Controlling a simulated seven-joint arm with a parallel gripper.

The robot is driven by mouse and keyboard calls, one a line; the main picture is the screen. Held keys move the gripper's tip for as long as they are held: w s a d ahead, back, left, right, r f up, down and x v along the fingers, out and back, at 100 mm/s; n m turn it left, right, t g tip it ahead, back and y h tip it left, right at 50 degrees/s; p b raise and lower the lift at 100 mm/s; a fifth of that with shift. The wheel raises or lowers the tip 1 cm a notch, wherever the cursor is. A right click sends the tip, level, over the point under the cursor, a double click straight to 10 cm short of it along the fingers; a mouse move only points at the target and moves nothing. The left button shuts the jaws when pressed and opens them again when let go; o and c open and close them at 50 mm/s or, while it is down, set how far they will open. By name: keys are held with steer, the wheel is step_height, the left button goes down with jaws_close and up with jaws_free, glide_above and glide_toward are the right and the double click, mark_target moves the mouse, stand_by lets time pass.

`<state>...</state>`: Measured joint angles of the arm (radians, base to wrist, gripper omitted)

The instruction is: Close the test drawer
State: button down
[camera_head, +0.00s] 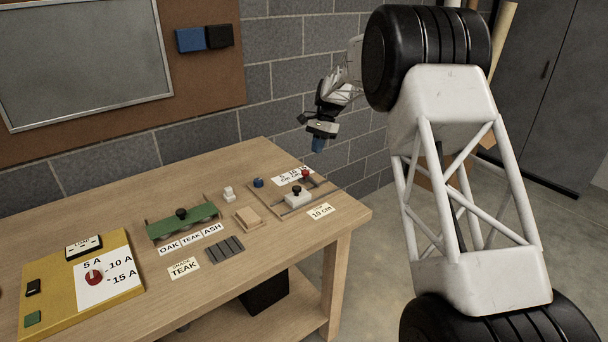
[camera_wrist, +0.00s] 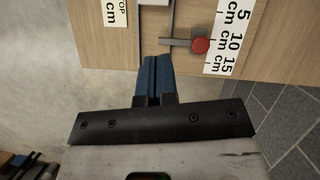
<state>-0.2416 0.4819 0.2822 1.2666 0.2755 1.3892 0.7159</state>
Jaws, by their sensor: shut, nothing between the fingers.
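No part in view can be clearly told as the test drawer. My gripper (camera_head: 318,146) is raised above the right rear end of the workbench (camera_head: 345,212). Its blue fingers are together and empty; they also show in the wrist view (camera_wrist: 152,68). Below it on the bench is a rail fixture with a white block (camera_head: 298,199) topped by a black knob, and a red knob (camera_head: 305,174). The red knob also shows in the wrist view (camera_wrist: 200,46), ahead and to the right of the fingers, apart from them. A 5-10-15 cm scale (camera_wrist: 229,38) lies beside it.
A green block (camera_head: 183,221) with a black knob stands mid-bench, near a grey slotted piece (camera_head: 225,250) and a tan block (camera_head: 249,217). A yellow panel (camera_head: 75,290) with a red dial lies at left. A block wall (camera_head: 285,100) stands behind; open floor is at right.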

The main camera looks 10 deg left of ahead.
steer(key=shift+w+d, duration=0.15)
steer(key=shift+d, duration=0.05)
glide_toward(291, 196)
steer(key=w+d+f, duration=0.3)
steer(key=w+d, duration=0.1)
steer(key=shift+w+f, duration=0.1)
steer(key=shift+f, duration=0.25)
steer(key=shift+s+a+f, duration=0.1)
steer(key=shift+s+a, duration=0.25)
steer(key=shift+s, duration=0.25)
steer(key=shift+s+a+f, duration=0.1)
steer(key=shift+s+a, duration=0.2)
steer(key=shift+s, duration=0.25)
steer(key=shift+s+a, duration=0.4)
steer(key=shift+s, duration=0.2)
steer(key=shift+s+a, duration=1.95)
steer(key=shift+s, duration=0.05)
